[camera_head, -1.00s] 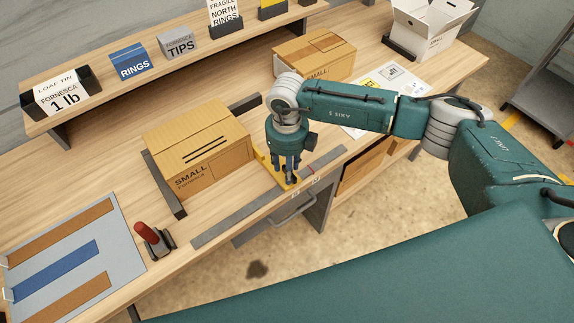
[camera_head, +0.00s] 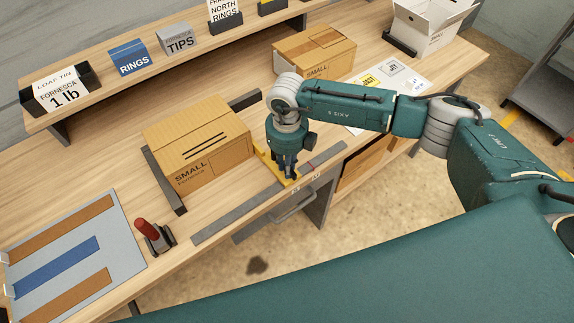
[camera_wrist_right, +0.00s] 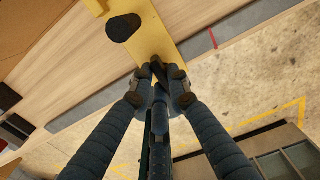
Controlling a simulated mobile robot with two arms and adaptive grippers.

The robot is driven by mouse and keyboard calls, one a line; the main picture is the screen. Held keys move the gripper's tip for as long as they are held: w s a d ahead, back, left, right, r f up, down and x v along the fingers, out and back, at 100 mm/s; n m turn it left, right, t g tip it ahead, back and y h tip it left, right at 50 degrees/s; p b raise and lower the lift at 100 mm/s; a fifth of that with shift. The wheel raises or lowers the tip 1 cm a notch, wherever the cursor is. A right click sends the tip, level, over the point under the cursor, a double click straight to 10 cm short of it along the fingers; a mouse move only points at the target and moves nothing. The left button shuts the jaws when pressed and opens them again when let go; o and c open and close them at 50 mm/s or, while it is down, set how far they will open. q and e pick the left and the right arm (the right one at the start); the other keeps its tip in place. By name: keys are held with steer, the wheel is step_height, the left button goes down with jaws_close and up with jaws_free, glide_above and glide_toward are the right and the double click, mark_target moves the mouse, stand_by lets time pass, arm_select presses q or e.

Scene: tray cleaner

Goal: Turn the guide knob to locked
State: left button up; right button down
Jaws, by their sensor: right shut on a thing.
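The yellow guide (camera_head: 264,158) lies along the right side of the small carton (camera_head: 196,146), and its front end reaches the grey rail at the table edge. In the right wrist view the yellow guide (camera_wrist_right: 150,22) carries a black oval part (camera_wrist_right: 124,27). My right gripper (camera_head: 289,176) points down over the front end of the guide. In the wrist view its fingertips (camera_wrist_right: 160,84) are shut on a small dark part at the guide's end, which looks like the guide knob. The fingers hide most of it, so its lock position cannot be read. My left gripper is out of view.
The grey rail (camera_head: 232,219) runs along the front edge, above a drawer handle (camera_head: 293,206). A red-handled tool (camera_head: 150,234) in a holder and a striped mat (camera_head: 112,218) lie to the left. Another small carton (camera_head: 316,52) stands behind my right arm.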

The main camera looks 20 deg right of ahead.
steer(key=m+b, duration=0.1)
steer(key=m, duration=0.1)
steer(key=m+b, duration=0.1)
steer(key=m, duration=0.1)
steer(key=shift+w+d+f+m+b, duration=0.1)
steer(key=shift+w+m+b, duration=0.1)
steer(key=shift+m+b, duration=0.15)
steer(key=m+b, duration=0.2)
steer(key=m, duration=0.3)
steer(key=shift+w+d+b, duration=0.1)
steer(key=shift+d+b, duration=0.05)
steer(key=shift+b, duration=0.15)
steer(key=m+b, duration=0.1)
steer(key=m, duration=0.3)
steer(key=shift+d, duration=0.1)
steer(key=shift+d+r+m+b, duration=0.1)
steer(key=shift+m+b, duration=0.1)
steer(key=shift+m, duration=0.75)
steer(key=shift+d+r+m+b, duration=0.1)
steer(key=shift+m+b, duration=0.1)
steer(key=shift+m, duration=0.7)
steer(key=c, duration=1.7)
jaws_free()
steer(key=shift+o, duration=0.2)
step_height(320, 180, up, 12)
